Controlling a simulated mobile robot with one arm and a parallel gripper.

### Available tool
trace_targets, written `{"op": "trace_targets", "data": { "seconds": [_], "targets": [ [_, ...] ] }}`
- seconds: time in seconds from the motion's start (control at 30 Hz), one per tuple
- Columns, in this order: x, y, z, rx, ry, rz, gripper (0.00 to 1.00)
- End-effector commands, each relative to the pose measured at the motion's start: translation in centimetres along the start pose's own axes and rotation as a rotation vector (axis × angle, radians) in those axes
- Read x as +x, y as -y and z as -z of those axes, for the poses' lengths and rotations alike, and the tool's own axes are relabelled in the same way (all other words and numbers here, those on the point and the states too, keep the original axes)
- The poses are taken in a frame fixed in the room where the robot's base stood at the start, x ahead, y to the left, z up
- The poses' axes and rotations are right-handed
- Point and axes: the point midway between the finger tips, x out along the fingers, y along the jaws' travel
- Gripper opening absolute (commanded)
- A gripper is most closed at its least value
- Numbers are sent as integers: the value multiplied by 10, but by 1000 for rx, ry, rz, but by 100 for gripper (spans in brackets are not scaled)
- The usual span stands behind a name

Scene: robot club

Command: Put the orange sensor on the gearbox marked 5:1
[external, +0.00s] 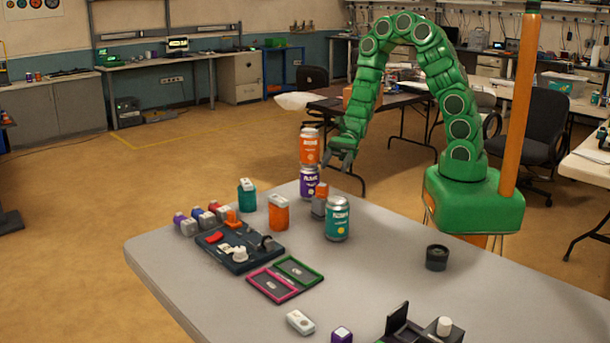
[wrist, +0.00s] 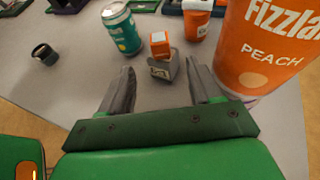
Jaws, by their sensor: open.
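A small orange block with a pale face, which looks like the orange sensor (external: 321,189), sits on top of a grey block (external: 318,208) on the table. In the wrist view the orange block (wrist: 160,43) and the marked grey block (wrist: 163,68) show between and beyond my fingers. The marking is too small to read, so I cannot tell whether it says 5:1. My gripper (external: 338,158) is open and empty, above the table beside the stacked cans. Its two fingers (wrist: 161,80) are spread apart.
An orange can (external: 309,147) stands on a purple can (external: 308,183), close to my gripper. A teal can (external: 338,219) stands nearby. An orange container (external: 278,213), dark board (external: 238,257) and several small grey-and-coloured blocks (external: 188,227) lie left. A dark cup (external: 437,257) stands right.

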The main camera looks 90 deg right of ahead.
Motion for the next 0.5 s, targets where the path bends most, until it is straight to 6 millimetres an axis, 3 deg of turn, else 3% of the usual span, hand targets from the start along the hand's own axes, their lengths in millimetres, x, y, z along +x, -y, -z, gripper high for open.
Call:
{"op": "trace_targets", "data": {
  "seconds": [0.33,0.5],
  "targets": [
    [-8,-2,-2,-7,0,-5,63],
    [-7,-14,-18,-90,-8,-54,63]
  ]
}}
